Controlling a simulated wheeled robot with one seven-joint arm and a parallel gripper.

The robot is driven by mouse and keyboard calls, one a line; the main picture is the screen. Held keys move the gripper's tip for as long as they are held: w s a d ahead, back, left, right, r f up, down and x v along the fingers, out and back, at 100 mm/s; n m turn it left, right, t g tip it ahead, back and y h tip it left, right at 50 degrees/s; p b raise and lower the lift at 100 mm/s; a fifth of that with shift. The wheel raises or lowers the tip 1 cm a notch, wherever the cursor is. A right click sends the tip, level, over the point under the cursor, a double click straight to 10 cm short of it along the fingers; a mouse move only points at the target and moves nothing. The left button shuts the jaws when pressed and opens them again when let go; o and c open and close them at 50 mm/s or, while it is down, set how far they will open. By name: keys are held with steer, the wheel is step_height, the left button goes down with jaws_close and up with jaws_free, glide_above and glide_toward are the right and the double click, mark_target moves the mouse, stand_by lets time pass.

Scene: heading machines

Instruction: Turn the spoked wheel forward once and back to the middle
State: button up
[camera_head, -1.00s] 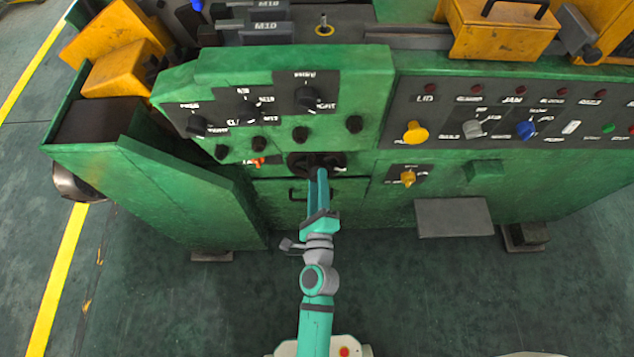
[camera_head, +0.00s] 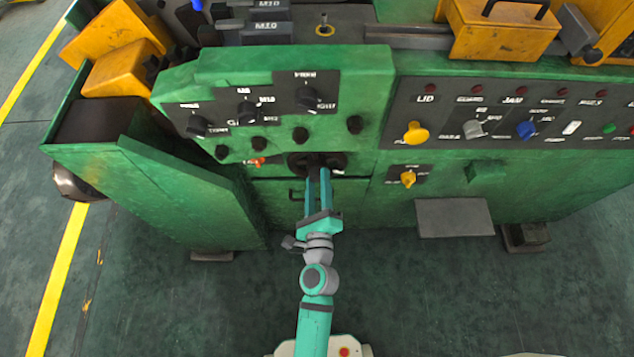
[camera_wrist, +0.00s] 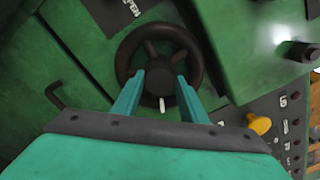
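The spoked wheel (camera_wrist: 191,43) is a dark round handwheel with a hub and spokes on the green machine front. It fills the upper middle of the wrist view, with a small white piece just below the hub. In the head view the wheel (camera_head: 337,163) is partly hidden behind my gripper (camera_head: 317,176). In the wrist view my gripper (camera_wrist: 160,88) is open, its two teal fingers apart on either side of the lower hub. The fingertips overlap the wheel in the picture; I cannot tell whether they touch it.
Dark knobs (camera_head: 308,98) sit on the panel above the wheel. A yellow knob (camera_head: 408,179) is to its right, and an orange knob (camera_head: 259,162) to its left. A bent handle (camera_wrist: 66,98) juts out at the wheel's left in the wrist view. The floor in front is clear.

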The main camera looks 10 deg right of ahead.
steer(key=shift+o, duration=0.9)
steer(key=shift+s, duration=0.15)
steer(key=s, duration=1)
steer(key=shift+s+a, duration=0.25)
steer(key=shift+a, duration=0.2)
steer(key=shift+w, duration=0.1)
